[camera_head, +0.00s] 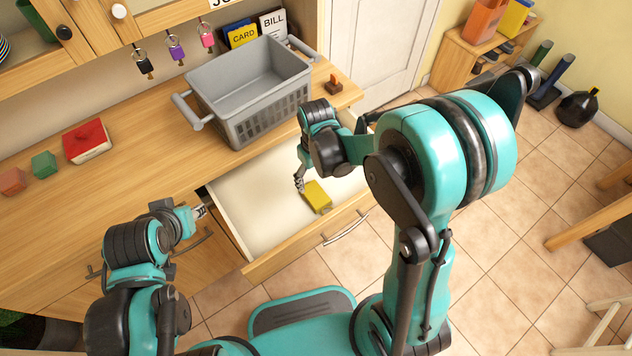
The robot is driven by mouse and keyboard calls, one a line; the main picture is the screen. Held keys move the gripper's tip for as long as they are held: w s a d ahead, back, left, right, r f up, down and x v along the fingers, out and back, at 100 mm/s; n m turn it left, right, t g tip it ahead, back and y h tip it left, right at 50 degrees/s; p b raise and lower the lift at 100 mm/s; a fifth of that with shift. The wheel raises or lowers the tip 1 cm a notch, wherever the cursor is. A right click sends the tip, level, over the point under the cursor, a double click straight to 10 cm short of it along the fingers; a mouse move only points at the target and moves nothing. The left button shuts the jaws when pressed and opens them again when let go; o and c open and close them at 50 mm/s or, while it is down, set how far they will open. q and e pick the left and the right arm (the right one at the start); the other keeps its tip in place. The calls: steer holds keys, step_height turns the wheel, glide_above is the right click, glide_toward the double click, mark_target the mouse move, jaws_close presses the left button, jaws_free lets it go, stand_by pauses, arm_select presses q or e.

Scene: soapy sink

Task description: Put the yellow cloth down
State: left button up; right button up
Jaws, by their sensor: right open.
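The yellow cloth (318,197) lies as a small folded block on the white floor of the open drawer (253,212), near its front wall. My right gripper (300,184) is open, low in the drawer just left of the cloth. I cannot tell whether a finger touches the cloth. My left gripper (201,211) is at the drawer's left side; its fingers are too small to tell open from shut. Part of the drawer is hidden behind my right arm.
A grey basket (250,85) stands on the wooden counter above the drawer. Keys hang from hooks above.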

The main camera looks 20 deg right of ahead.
steer(key=s+d+r+m+t, duration=0.2)
steer(key=s+r, duration=0.3)
steer(key=r, duration=0.3)
steer(key=s+d+r+m+t, duration=0.2)
steer(key=s+r+t, duration=0.3)
steer(key=r, duration=0.3)
steer(key=shift+d+p, duration=0.3)
steer(key=shift+p, duration=0.05)
stand_by(0.7)
